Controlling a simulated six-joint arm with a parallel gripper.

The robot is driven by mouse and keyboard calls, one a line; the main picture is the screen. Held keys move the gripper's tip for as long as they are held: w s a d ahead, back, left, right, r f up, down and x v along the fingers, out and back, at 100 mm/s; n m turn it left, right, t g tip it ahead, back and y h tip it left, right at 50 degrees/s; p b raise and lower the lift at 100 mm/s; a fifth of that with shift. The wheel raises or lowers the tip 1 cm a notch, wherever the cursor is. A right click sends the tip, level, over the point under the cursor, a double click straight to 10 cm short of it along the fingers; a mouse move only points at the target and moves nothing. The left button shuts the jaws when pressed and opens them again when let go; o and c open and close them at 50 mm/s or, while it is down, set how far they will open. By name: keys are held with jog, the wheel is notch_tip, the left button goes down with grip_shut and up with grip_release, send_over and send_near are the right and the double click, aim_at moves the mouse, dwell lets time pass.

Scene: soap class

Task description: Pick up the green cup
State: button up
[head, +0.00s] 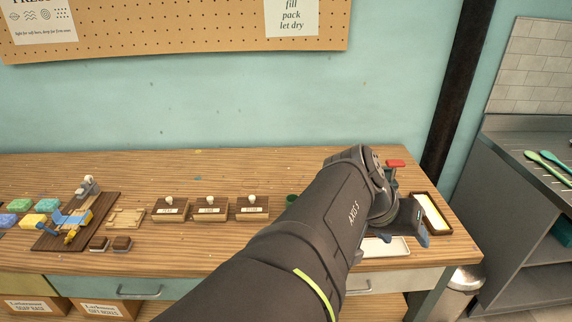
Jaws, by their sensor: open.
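A small dark green round thing (291,198) on the wooden workbench shows just left of my arm. It may be the green cup, but my arm hides part of it and its full shape cannot be told. My gripper (404,234) is at the right end of the bench, above a white tray (398,248), and well to the right of the green thing. It is open, and nothing shows between its fingers. My forearm covers the bench between them.
Three wooden stamps (210,211) stand left of the green thing. Further left are a wooden board with a tool (75,217) and coloured soap bars (47,205). A dark-framed tray (433,213) and a red-topped object (395,163) are near my gripper. The bench's back strip is clear.

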jog(key=w+a+f+m+y, duration=0.1)
jog(key=w+a, duration=0.2)
jog(key=w, duration=0.8)
jog(key=w+a+m, duration=0.2)
jog(key=w+a, duration=0.1)
jog(key=w, duration=0.8)
jog(key=w+a+f+m+y, duration=0.1)
jog(key=w+a+f+m, duration=0.1)
jog(key=w+a+f, duration=0.5)
jog(key=w+a+f+m+y, duration=0.1)
jog(key=w+a+f, duration=0.2)
jog(key=w+a, duration=0.8)
jog(key=x, duration=1.7)
jog(key=shift+w+f, duration=0.1)
jog(key=shift+f, duration=0.05)
jog(key=shift+c, duration=0.5)
jog(key=c, duration=0.6)
